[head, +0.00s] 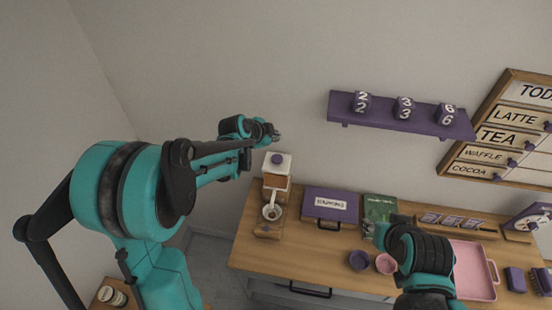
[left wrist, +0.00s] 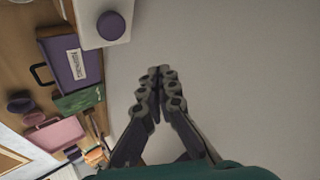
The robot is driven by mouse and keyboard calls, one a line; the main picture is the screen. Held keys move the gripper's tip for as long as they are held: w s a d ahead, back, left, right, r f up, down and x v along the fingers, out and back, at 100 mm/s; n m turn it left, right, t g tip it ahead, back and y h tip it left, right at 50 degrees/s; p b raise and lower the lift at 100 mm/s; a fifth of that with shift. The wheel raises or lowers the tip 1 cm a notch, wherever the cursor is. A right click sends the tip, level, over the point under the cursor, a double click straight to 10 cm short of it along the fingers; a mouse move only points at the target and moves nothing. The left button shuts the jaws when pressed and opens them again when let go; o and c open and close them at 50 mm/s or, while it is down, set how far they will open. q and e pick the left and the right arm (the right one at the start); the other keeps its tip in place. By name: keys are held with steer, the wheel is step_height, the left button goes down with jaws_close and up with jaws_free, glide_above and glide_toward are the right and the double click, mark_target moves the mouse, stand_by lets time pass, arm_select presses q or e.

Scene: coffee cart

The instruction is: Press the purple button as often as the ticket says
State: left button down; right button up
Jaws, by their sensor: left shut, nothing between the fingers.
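The purple button (head: 277,159) sits on the white top of a grinder-like machine (head: 276,182) at the left end of the wooden counter. My left gripper (head: 277,134) is shut and empty, with its fingertips apart from the button, just above it in the head view. In the left wrist view the shut fingers (left wrist: 158,72) point at bare wall, with the button (left wrist: 111,25) at upper left. Several small purple cards (head: 450,222) stand in a wooden rack; which one is the ticket, and its writing, I cannot tell. My right gripper (head: 374,232) is over the counter near a green item (head: 379,204); its fingers are too small to judge.
A purple labelled case (head: 330,204) stands right of the machine. Purple (head: 359,261) and pink (head: 386,264) cups and a pink tray (head: 473,270) lie near my right arm. A purple shelf (head: 398,113) and menu board (head: 505,130) hang on the wall.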

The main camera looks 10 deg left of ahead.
arm_select(q)
steer(key=b, duration=0.5)
glide_above(279, 157)
steer(key=s, duration=0.1)
steer(key=f, duration=0.4)
steer(key=a+f, duration=0.1)
steer(key=f, duration=0.2)
steer(key=shift+s, duration=0.2)
steer(key=shift+f+b, duration=0.5)
steer(key=shift+f, duration=0.15)
steer(key=shift+f+b, duration=0.4)
steer(key=shift+b, duration=0.05)
steer(key=shift+f+b, duration=0.8)
stand_by(0.6)
steer(key=shift+r, duration=0.1)
steer(key=shift+r+p, duration=0.85)
steer(key=shift+r, duration=0.3)
steer(key=shift+r, duration=0.1)
